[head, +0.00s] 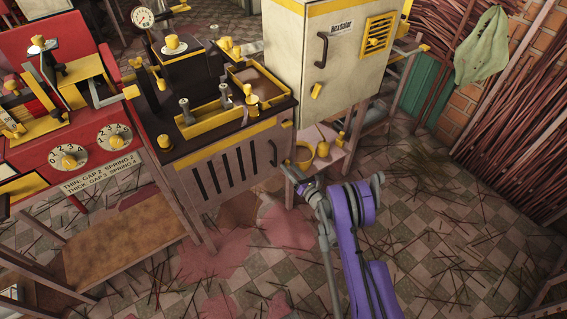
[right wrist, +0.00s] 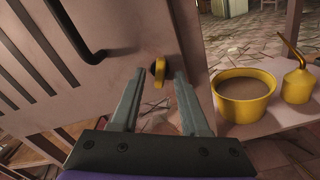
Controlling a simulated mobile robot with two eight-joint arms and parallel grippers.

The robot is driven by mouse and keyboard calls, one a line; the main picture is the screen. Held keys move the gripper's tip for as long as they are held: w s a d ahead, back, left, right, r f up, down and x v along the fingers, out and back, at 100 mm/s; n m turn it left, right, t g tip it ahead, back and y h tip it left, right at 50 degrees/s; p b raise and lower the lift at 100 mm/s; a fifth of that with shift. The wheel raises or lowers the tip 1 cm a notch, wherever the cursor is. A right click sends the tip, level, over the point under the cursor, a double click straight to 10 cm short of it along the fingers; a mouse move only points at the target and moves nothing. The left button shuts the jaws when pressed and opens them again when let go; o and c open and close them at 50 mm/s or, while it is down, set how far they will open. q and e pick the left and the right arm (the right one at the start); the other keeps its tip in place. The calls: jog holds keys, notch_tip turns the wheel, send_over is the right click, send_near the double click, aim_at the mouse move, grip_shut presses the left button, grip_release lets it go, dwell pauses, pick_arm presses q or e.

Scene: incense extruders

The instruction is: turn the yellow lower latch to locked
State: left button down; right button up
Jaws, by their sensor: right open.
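The yellow lower latch (right wrist: 159,70) is a small tab at the edge of the slatted door, below the black door handle (right wrist: 75,40) in the right wrist view. It looks roughly upright there, with a dark pivot behind it. My right gripper (right wrist: 160,76) is open, and its two grey fingers point at the latch, one on each side in the picture. I cannot tell whether they touch it. In the head view my right gripper (head: 291,176) is at the door's lower right edge, and the lower latch cannot be made out there. My left gripper is not in view.
A yellow bowl (right wrist: 245,96) and a yellow oil can (right wrist: 299,85) stand on a low shelf just right of my right gripper. A cream cabinet (head: 330,60) stands behind. The tiled floor (head: 440,230) at right is open, with scattered sticks.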

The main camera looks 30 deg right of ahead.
jog(key=shift+r, duration=0.1)
jog(key=shift+c, duration=0.9)
grip_shut()
